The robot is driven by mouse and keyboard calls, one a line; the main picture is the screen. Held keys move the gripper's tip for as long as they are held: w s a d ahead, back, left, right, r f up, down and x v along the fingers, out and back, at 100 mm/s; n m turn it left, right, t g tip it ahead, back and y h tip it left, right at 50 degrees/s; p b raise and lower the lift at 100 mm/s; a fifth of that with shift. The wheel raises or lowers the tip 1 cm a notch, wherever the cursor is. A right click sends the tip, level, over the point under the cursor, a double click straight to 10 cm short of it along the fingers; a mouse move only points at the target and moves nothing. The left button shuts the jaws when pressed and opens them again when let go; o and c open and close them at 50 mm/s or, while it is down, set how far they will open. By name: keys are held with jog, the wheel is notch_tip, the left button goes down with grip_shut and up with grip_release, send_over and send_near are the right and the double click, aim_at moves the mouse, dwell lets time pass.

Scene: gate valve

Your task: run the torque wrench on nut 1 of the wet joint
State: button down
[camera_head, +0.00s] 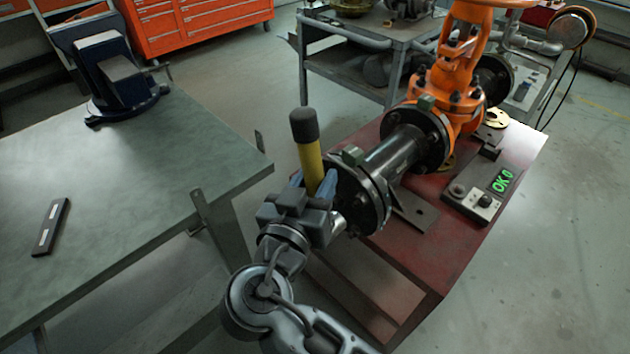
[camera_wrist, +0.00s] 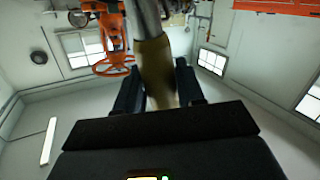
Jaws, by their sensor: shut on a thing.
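My gripper (camera_head: 315,186) is shut on the torque wrench (camera_head: 308,150), a yellow tool with a black end cap. The wrench stands nearly upright between the fingers, beside the near flange (camera_head: 375,196) of the black pipe. In the wrist view its yellow-tan handle (camera_wrist: 157,72) runs up between my gripper's fingers (camera_wrist: 158,92) into a grey metal shaft. My gripper hides part of the near flange's left side. I cannot tell which nut is nut 1, or whether the wrench touches one.
The orange gate valve (camera_head: 452,85) and pipe sit on a red stand (camera_head: 440,235). A control box (camera_head: 480,200) there shows green "OK 0". A grey-green bench (camera_head: 130,190) at left carries a blue vise (camera_head: 115,75) and a dark bar (camera_head: 50,227). A grey cart (camera_head: 345,72) stands behind.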

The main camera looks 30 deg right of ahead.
jog(key=shift+w+d+r+b, duration=0.1)
jog(key=shift+w+d+b, duration=0.15)
jog(key=shift+d, duration=0.65)
jog(key=shift+w+d+b, duration=0.15)
jog(key=shift+w+d, duration=0.15)
jog(key=shift+d, duration=0.55)
jog(key=shift+w+d, duration=0.1)
jog(key=shift+d, duration=0.15)
jog(key=shift+w+d+b, duration=0.2)
jog(key=shift+d, duration=0.45)
jog(key=shift+w+d+b, duration=0.2)
jog(key=shift+d, duration=0.5)
jog(key=shift+w+d+b, duration=0.1)
jog(key=shift+d+b, duration=0.2)
jog(key=shift+b, duration=0.25)
dwell(0.6)
jog(key=shift+a+b, duration=0.15)
jog(key=shift+b, duration=0.2)
dwell(0.4)
